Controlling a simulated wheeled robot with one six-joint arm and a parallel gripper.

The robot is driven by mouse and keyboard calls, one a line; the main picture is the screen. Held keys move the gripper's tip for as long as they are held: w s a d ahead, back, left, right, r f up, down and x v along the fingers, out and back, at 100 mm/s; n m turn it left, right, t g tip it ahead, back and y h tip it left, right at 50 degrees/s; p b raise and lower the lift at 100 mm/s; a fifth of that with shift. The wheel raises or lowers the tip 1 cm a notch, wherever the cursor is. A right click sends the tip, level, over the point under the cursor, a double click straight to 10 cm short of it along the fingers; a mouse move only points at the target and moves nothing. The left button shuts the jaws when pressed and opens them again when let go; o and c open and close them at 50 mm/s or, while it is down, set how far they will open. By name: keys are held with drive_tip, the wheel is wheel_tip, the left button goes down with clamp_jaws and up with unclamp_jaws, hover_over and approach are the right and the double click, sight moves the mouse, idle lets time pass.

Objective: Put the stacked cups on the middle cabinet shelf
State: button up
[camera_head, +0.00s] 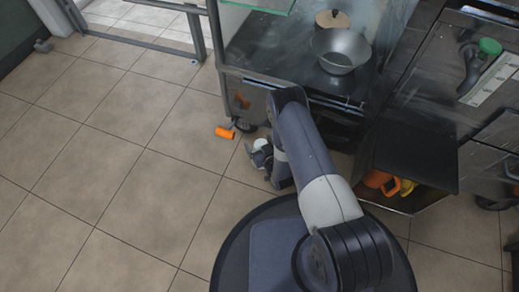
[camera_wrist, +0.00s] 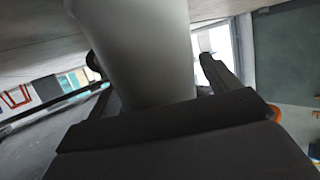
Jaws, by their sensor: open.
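My gripper (camera_head: 262,155) is low near the floor, in front of the steel cabinet. A pale, smooth, tapered object, probably the stacked cups (camera_wrist: 145,50), fills the space between my two dark fingers in the wrist view. The fingers are spread on either side of it, and I cannot tell whether they touch it. Its small white top (camera_head: 260,143) shows beside my gripper in the head view, and my arm hides the rest. I cannot count the cups. At the right is a low cabinet compartment (camera_head: 407,205); I cannot tell whether it is the middle shelf.
An orange cylinder (camera_head: 225,132) lies on the tiled floor (camera_head: 110,160) left of my gripper. Orange and yellow items (camera_head: 383,181) sit in the low compartment. A metal bowl (camera_head: 340,50) and a wooden-topped pot (camera_head: 332,19) stand on the cabinet. Floor at left is clear.

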drive_tip(key=shift+c, duration=0.3)
drive_tip(key=c, duration=1.4)
